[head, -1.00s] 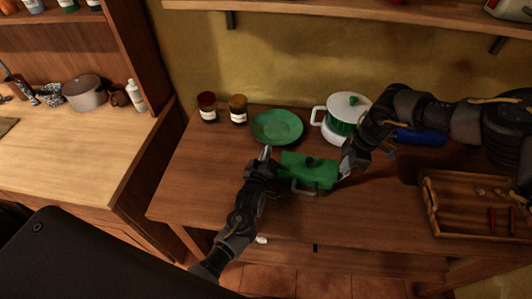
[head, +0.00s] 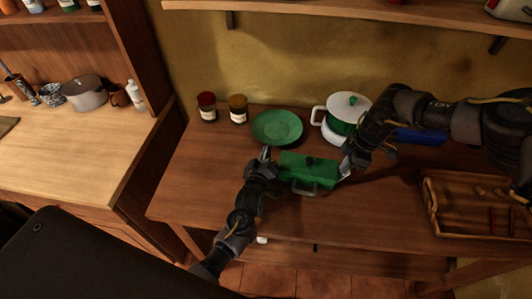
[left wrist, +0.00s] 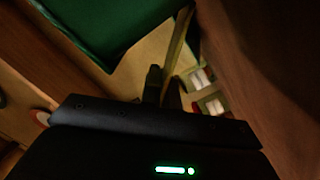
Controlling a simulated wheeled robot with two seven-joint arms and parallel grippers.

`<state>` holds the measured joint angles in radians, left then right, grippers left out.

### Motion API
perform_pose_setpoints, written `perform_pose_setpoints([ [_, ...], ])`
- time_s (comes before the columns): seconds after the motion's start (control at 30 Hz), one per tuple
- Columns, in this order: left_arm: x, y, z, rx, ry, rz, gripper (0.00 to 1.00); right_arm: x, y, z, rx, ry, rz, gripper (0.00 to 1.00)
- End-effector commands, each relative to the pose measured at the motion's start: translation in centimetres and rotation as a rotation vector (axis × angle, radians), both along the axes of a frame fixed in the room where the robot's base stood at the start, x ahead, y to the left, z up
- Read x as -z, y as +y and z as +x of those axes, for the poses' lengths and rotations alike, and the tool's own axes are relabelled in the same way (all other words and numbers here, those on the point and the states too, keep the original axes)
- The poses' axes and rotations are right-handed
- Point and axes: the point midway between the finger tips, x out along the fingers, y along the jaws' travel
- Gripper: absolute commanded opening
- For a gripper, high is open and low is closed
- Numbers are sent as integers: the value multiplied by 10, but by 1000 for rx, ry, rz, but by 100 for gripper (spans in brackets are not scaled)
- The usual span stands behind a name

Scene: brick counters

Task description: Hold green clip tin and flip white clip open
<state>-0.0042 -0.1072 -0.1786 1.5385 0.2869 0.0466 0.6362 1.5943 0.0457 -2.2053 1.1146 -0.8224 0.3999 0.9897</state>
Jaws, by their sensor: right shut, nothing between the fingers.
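The green clip tin (head: 309,177) sits on the wooden counter, with a dark knob on its lid and a pale handle on its front side. My left gripper (head: 265,154) is at the tin's left end; the head view does not show whether it touches. In the left wrist view a green surface (left wrist: 105,25) fills the upper left beside my fingertips (left wrist: 163,88), which are close together; whether something is between them is unclear. My right gripper (head: 346,167) is shut and empty at the tin's right end. The white clip cannot be made out clearly there.
A green plate (head: 277,127) lies behind the tin. A white-and-green pot (head: 347,106) stands behind my right gripper. Two jars (head: 207,107) (head: 238,109) are at the back left. A blue item (head: 422,137) lies behind my right arm. A wooden tray (head: 432,207) is at right.

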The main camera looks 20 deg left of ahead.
Motion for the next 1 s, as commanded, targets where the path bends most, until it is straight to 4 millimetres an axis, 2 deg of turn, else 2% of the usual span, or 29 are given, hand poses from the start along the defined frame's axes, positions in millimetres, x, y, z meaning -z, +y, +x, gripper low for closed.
perform_pose_setpoints([
  [0.5,0,0,0,-1,-1,0,0,3,-12,-1,-1,6,-2,0],
  [0.83,0,0,0,-1,-1,0,0,1,-24,2,1,2,0,0],
  [1.0,0,0,0,-1,-1,0,0,-4,-24,2,0,1,0,0],
])
